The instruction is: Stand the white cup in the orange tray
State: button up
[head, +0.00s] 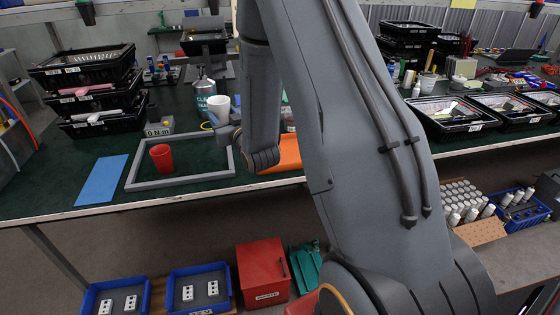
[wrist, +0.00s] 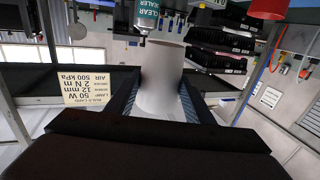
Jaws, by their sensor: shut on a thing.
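The white cup (head: 218,104) is held in my gripper (head: 222,122), above the green bench top in the head view. In the wrist view the white cup (wrist: 162,85) sits between the two dark fingers of my gripper (wrist: 165,100), which are shut on it. The orange tray (head: 287,153) lies on the bench to the right of the cup. My arm hides much of the tray, so I cannot see all of its inside.
A red cup (head: 161,157) stands inside a grey frame (head: 133,180) on the bench. A blue mat (head: 101,181) lies left of it. A clear sealer bottle (head: 203,92) stands behind the white cup. Stacked black crates (head: 88,92) fill the left back; more black bins (head: 452,127) stand right.

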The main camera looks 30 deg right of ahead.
jog(key=s+d+f+y+b, duration=0.1)
jog(key=d+f+b, duration=0.3)
jog(key=d+b, duration=0.45)
jog(key=d+f+b, duration=0.3)
jog(key=d+b, duration=0.5)
jog(key=b, duration=0.2)
jog(key=shift+n, duration=0.4)
jog(key=shift+s+d+f+b, duration=0.1)
jog(key=shift+f+b, duration=0.3)
jog(key=shift+f, duration=2.05)
jog(key=shift+d+f+b, duration=0.1)
jog(key=shift+f+b, duration=0.25)
jog(key=shift+f, duration=2.1)
jog(key=shift+f, duration=0.2)
jog(key=o, duration=1.1)
jog(key=shift+r, duration=0.1)
